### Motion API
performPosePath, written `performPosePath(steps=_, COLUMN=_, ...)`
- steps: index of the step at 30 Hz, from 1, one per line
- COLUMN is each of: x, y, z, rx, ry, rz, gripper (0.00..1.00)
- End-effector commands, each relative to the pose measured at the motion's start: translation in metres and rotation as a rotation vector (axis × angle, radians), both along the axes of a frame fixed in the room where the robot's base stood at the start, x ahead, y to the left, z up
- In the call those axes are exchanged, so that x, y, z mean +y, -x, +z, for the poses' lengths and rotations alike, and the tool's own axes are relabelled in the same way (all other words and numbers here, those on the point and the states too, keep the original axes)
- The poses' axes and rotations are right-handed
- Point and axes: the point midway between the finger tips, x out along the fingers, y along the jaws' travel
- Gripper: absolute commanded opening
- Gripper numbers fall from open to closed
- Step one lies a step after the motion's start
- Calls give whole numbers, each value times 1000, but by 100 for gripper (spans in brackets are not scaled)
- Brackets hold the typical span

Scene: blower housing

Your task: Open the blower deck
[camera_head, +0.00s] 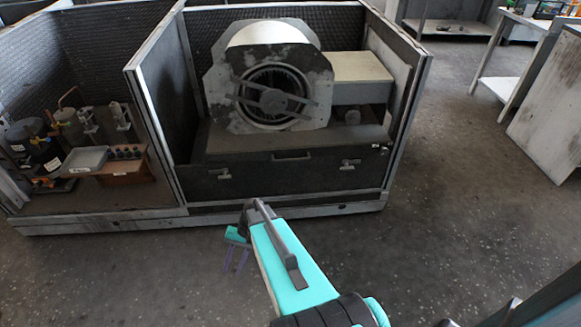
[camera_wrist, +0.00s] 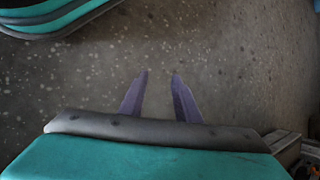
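The blower deck (camera_head: 236,178) is a dark drawer-like front low in the right bay of the open cabinet, with a handle bar (camera_head: 291,156) near its top middle. It has a latch on the left (camera_head: 220,173) and a latch on the right (camera_head: 350,165). The deck looks pushed in. The blower (camera_head: 272,72), a round drum in a metal plate, stands above it. My gripper (camera_head: 237,262) hangs in front of the cabinet, low over the floor, apart from the deck. In the wrist view its two purple fingers (camera_wrist: 160,75) are apart with only floor between them.
The cabinet's left bay holds bottles, a grey tray (camera_head: 86,159) and a brown terminal block (camera_head: 124,168). A metal base rail (camera_head: 110,222) runs along the cabinet's bottom. A bench (camera_head: 545,110) stands at right. The floor (camera_head: 450,180) between is clear.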

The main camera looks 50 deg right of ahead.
Motion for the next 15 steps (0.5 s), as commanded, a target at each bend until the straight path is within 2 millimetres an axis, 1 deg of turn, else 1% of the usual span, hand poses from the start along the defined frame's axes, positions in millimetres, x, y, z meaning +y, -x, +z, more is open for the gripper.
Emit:
performPosePath(steps=1, x=-18, y=-15, z=-7, rx=-16, ry=-21, rz=-51, gripper=30)
performPosePath(steps=5, x=-57, y=-42, z=-1, rx=-55, ry=-81, rz=-166, gripper=30)
performPosePath(steps=6, x=-70, y=-50, z=2, rx=-68, ry=-99, rz=-201, gripper=30)
performPosePath(steps=8, x=-90, y=-60, z=5, rx=-88, ry=-127, rz=-252, gripper=30)
performPosePath(steps=9, x=-105, y=-67, z=9, rx=-103, ry=-144, rz=-286, gripper=30)
performPosePath(steps=11, x=-127, y=-76, z=14, rx=-125, ry=-171, rz=-335, gripper=30)
performPosePath(steps=12, x=-142, y=-81, z=18, rx=-141, ry=-189, rz=-367, gripper=30)
performPosePath(steps=14, x=-166, y=-88, z=24, rx=-165, ry=-215, rz=-413, gripper=30)
performPosePath(steps=15, x=-182, y=-91, z=28, rx=-182, ry=-232, rz=-443, gripper=30)
